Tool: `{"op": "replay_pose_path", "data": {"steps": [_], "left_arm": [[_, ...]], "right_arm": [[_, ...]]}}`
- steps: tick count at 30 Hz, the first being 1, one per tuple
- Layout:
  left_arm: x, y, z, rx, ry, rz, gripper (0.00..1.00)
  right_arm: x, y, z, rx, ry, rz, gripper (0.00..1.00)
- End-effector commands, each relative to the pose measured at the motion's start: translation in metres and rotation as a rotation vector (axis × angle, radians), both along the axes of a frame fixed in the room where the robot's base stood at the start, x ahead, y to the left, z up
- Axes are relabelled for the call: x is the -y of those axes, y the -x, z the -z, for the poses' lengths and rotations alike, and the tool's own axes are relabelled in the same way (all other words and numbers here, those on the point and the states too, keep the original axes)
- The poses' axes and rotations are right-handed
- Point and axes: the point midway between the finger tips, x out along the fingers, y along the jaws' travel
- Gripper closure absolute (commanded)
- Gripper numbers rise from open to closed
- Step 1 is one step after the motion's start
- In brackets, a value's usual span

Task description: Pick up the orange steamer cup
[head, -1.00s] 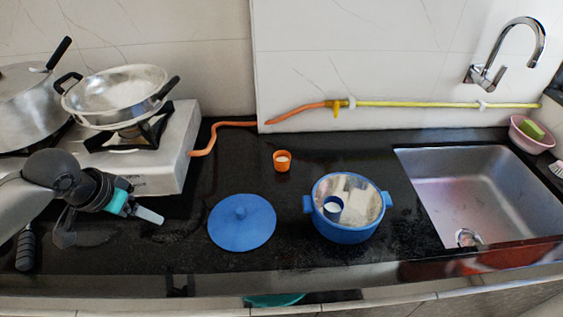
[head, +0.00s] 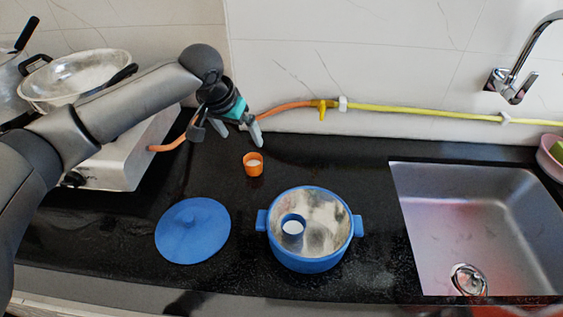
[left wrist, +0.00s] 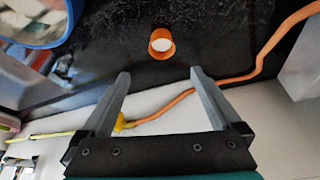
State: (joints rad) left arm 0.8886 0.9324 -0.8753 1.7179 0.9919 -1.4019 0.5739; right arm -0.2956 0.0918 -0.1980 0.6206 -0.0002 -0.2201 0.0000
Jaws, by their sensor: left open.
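The orange steamer cup (head: 253,164) stands on the black counter, with a pale inside showing at its top. My left gripper (head: 238,134) is above and behind the cup in the head view, fingers apart and empty. In the left wrist view the cup (left wrist: 161,44) lies beyond the fingertips, roughly in line with the gap between them (left wrist: 160,76). The cup and fingers are apart. My right gripper is in neither view.
A blue lid (head: 193,231) lies front left. The orange hose (head: 285,106) runs along the wall. The stove (head: 115,160) is left, the sink (head: 480,215) right.

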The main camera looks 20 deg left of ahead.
Motion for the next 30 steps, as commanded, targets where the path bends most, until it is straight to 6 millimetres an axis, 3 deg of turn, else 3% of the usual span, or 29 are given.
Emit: {"op": "replay_pose_path", "data": {"steps": [5, 15, 23, 30], "left_arm": [[0.000, -0.007, 0.016, -0.003, -0.003, -0.008, 0.02], [0.001, -0.033, 0.078, -0.001, -0.002, -0.006, 0.02], [0.001, -0.040, 0.095, 0.001, -0.003, -0.004, 0.02], [-0.002, -0.050, 0.128, 0.001, -0.002, -0.005, 0.02]], "right_arm": [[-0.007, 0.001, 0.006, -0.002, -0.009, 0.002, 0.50], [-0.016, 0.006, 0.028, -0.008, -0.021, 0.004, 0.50], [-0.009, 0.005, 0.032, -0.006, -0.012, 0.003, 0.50], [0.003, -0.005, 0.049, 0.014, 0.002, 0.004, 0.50]]}}
